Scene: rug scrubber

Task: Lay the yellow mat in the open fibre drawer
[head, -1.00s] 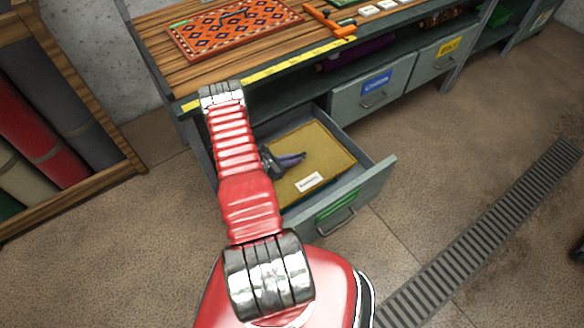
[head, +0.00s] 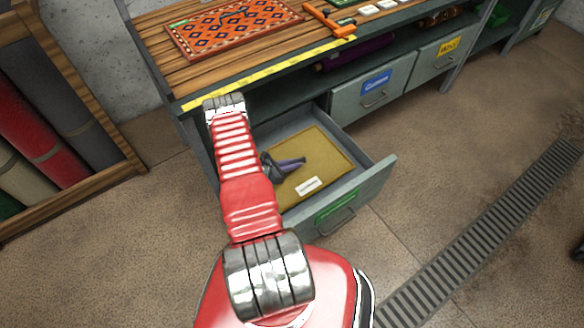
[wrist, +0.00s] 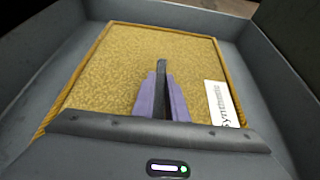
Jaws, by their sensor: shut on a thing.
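The yellow mat (head: 325,165), with a tan edge and a white label, lies flat inside the walls of the open drawer (head: 375,190). The drawer has a green label on its front. My gripper (head: 300,162) is over the left middle of the mat. In the wrist view, the purple fingers of my gripper (wrist: 162,85) are closed around a dark upright strip at the middle of the mat (wrist: 115,75). The label there reads "Synthetic". I cannot tell whether the mat's underside touches the drawer floor.
The workbench (head: 180,75) above the drawer holds a patterned rug (head: 235,28) and an orange tool (head: 330,20). Shut drawers with blue (head: 376,82) and yellow (head: 448,46) labels are to the right. Rolled rugs (head: 45,130) stand in a rack at left. The floor around the drawer front is clear.

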